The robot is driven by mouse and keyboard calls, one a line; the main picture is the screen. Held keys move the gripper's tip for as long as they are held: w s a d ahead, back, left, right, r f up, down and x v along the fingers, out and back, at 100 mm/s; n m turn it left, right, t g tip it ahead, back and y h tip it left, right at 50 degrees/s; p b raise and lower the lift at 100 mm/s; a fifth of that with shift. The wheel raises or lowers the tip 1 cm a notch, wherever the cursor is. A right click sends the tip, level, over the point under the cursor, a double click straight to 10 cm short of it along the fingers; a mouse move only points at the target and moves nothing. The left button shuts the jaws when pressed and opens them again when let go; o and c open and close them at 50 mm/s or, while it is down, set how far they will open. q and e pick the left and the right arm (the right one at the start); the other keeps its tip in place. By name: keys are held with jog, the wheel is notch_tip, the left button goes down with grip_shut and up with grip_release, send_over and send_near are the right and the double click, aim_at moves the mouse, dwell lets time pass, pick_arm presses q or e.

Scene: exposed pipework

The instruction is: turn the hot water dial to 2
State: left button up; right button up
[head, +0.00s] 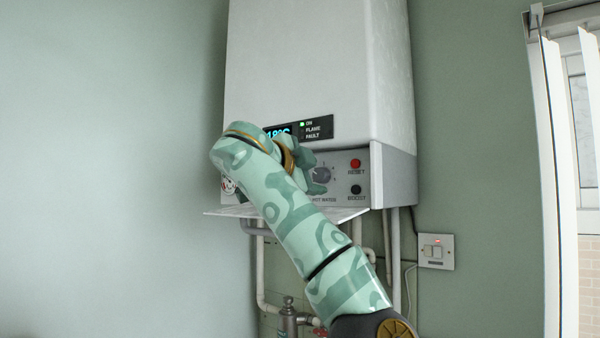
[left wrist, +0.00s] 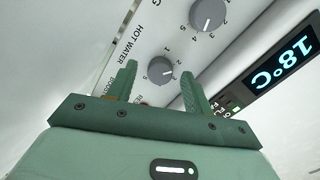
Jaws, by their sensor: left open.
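The hot water dial (head: 321,173) is a grey round knob on the boiler's lower control panel, partly covered by my left gripper in the head view. In the left wrist view the dial (left wrist: 160,70) shows between the fingertips, with numbers around it and the words HOT WATER beside it. I cannot read its setting for sure. My left gripper (head: 312,172) is open, its two green fingers on either side of the dial. I cannot tell whether they touch it. My right gripper is not in view.
A second dial (left wrist: 207,14) sits near the hot water dial. A red reset button (head: 355,163) and a dark boost button (head: 356,189) are to its right. The display (left wrist: 283,62) reads 18°C. An open flap (head: 345,213) juts out below the panel, with pipes (head: 396,260) underneath.

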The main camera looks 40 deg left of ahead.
pick_arm(q)
jog(key=s+d+b, duration=0.1)
jog(key=s+b, duration=0.2)
jog(key=s, duration=0.5)
jog(key=s+d+r+b, duration=0.1)
jog(key=s+b, duration=0.2)
jog(key=s, duration=0.4)
jog(key=shift+s+d+r, duration=0.2)
jog(key=shift+s+d, duration=0.15)
jog(key=shift+s, duration=0.05)
